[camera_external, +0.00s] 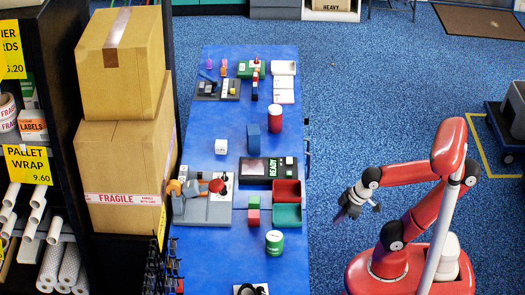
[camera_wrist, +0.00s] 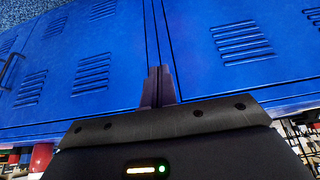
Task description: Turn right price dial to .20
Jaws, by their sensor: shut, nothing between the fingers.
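I cannot make out a price dial for certain in either view. Yellow price signs hang on the shelf rack at the left; one price sign (camera_external: 28,164) reads "PALLET WRAP 9.60" and another price sign (camera_external: 13,57) ends in "5.20". My gripper (camera_external: 343,213) hangs in the air right of the blue table (camera_external: 206,258), apart from everything. In the wrist view my gripper (camera_wrist: 159,72) has its two fingers together with nothing between them, in front of blue louvred metal doors (camera_wrist: 200,45).
The table holds a grey device with a red knob (camera_external: 216,186), a black panel marked READY (camera_external: 265,168), a red bin (camera_external: 287,190) and several small blocks and cans. Large cartons (camera_external: 122,150) stand left of it. Blue floor lies clear between table and my base.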

